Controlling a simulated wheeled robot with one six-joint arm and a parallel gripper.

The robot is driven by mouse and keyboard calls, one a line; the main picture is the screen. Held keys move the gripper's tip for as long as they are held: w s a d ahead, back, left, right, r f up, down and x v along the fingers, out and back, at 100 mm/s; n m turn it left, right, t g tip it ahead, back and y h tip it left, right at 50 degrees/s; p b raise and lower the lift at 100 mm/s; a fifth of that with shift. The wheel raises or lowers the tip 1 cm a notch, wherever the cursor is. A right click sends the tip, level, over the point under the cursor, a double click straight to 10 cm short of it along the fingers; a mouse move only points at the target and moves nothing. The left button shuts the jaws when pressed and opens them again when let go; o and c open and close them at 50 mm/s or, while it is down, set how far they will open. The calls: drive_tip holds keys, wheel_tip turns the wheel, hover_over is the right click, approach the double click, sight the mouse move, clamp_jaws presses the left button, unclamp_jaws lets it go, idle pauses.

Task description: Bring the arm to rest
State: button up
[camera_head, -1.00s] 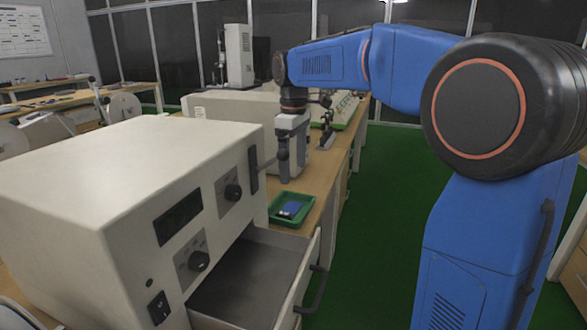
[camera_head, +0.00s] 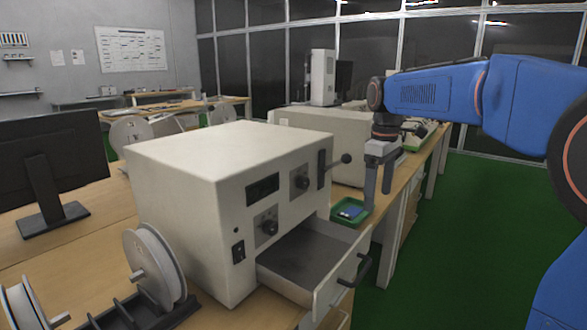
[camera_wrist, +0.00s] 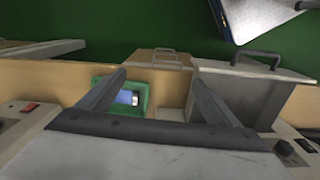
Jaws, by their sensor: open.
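My gripper (camera_head: 378,180) hangs pointing down at the end of my blue arm, above the workbench, beside the front of the cream machine. In the wrist view its two fingers (camera_wrist: 158,92) are spread wide with nothing between them but the view of the bench below. My gripper is open and empty. Below it a green tray (camera_head: 339,211) sits on the bench, with a small blue item (camera_head: 350,211) in it; the tray also shows in the wrist view (camera_wrist: 103,83).
The cream machine (camera_head: 215,150) has its drawer (camera_head: 325,292) pulled out, with an empty grey inside. Another cream machine (camera_head: 330,140) stands behind. Reels (camera_head: 153,268) and a monitor (camera_head: 50,150) are at the left. Green floor (camera_head: 490,220) is clear at the right.

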drive_tip(key=s+d+f+m+t, duration=0.1)
drive_tip(key=s+d+f+m, duration=0.15)
drive_tip(key=s, duration=0.75)
drive_tip(key=s+d+f+m+t, duration=0.2)
drive_tip(key=s+m, duration=0.1)
drive_tip(key=s, duration=0.7)
drive_tip(key=s+d+f+m+t, duration=0.1)
drive_tip(key=s+f+m, duration=0.3)
drive_tip(key=s+f, duration=0.6)
drive_tip(key=s, duration=0.3)
drive_tip(key=shift+d+f+m+t, duration=0.35)
drive_tip(key=shift+d+t, duration=0.05)
